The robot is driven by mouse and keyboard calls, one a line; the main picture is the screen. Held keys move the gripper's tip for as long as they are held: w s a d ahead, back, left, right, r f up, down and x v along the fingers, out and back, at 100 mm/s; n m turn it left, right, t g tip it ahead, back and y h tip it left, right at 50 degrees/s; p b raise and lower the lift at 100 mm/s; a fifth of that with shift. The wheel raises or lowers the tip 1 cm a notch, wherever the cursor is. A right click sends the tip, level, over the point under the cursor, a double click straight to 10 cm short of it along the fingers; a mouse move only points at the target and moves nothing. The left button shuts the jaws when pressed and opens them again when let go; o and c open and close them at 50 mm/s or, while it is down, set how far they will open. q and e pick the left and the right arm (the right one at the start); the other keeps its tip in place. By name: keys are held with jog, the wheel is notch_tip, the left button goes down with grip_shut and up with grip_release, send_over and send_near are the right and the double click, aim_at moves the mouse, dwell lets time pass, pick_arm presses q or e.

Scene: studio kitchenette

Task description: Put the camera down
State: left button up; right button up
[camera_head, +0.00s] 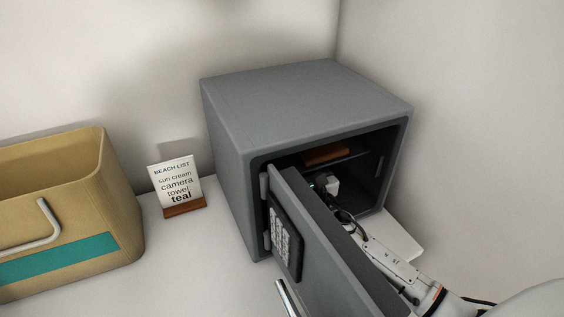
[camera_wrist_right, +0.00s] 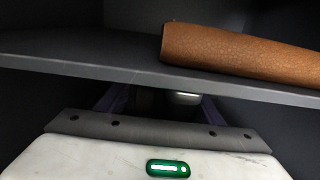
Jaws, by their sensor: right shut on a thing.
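The grey safe (camera_head: 228,150) stands on the white counter with its door (camera_head: 330,255) swung open. My right arm reaches past the door into the safe, below its inner shelf (camera_wrist_right: 100,65). My right gripper (camera_wrist_right: 158,100) is shut on the camera (camera_wrist_right: 184,98), which shows only as a dark body with a small silvery part. Most of the camera is hidden behind the gripper's body and in shadow, so I cannot tell whether it touches the safe floor. The fingers are hardly visible in the head view. My left gripper is not in view.
A brown leather-like item (camera_wrist_right: 240,50) lies on the shelf just above my right gripper. The open door stands close beside my right arm. A tan beach bag (camera_head: 115,190) with a teal stripe and a list card (camera_head: 175,178) stand left of the safe.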

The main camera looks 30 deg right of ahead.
jog(key=shift+w+a+f+b, duration=0.3)
jog(key=shift+w+f+b, duration=0.15)
jog(key=shift+w+f, duration=0.25)
jog(key=shift+s, duration=0.1)
jog(key=shift+f, duration=0.3)
jog(key=o, duration=1.6)
jog(key=shift+o, duration=0.2)
jog(key=shift+r, duration=0.25)
jog(key=s, duration=1.2)
jog(key=shift+a, duration=0.25)
